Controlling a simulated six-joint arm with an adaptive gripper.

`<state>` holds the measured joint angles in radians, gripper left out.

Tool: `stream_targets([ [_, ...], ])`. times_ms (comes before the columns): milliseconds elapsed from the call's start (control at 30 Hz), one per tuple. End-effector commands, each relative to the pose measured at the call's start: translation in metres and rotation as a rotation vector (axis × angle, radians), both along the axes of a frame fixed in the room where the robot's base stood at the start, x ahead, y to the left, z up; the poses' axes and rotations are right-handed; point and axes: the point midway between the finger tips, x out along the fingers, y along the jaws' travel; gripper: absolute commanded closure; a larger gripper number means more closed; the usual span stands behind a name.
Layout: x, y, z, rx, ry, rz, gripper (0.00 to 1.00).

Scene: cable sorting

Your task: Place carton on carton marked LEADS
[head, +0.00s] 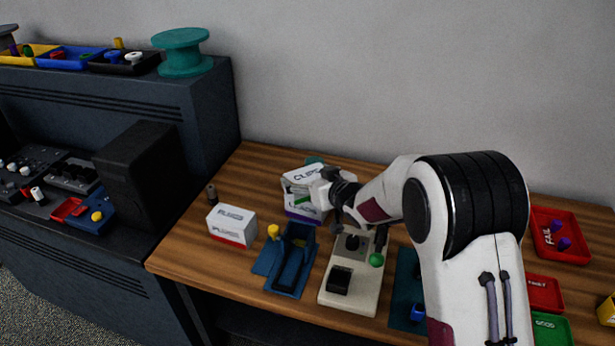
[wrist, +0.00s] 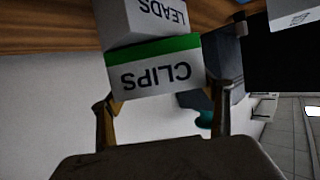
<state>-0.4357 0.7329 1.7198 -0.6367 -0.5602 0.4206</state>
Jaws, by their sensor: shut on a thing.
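My gripper (wrist: 163,108) is shut on a white carton marked CLIPS (wrist: 155,76) with a green band. In the head view that carton (head: 300,177) is upright or nearly so, left of my gripper (head: 322,188). The white carton marked LEADS (wrist: 155,16) shows in the wrist view, which is turned upside down. In the head view a carton with a purple band (head: 301,214), apparently the same one, stands directly below the CLIPS carton. The two cartons look stacked and touching or nearly so; I cannot tell whether any gap is left.
Another white carton with a red band (head: 231,225) stands to the left. A blue holder (head: 292,262) and a beige control box (head: 352,275) lie in front. Red trays (head: 572,222) and a green tray (head: 552,329) are at the right. A dark cabinet (head: 215,105) borders the table's left.

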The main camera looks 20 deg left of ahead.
Motion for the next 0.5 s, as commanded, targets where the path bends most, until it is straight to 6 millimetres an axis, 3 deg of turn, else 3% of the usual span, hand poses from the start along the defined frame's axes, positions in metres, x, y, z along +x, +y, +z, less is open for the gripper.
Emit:
stream_targets([
  [433,0.0003,0.0004,-0.002,0.002,-0.002,0.001,0.52],
  [467,0.0001,0.0002,-0.0029,0.001,-0.001,0.0,0.19],
  [500,0.0001,0.0002,-0.0027,0.001,-0.001,0.0,0.08],
])
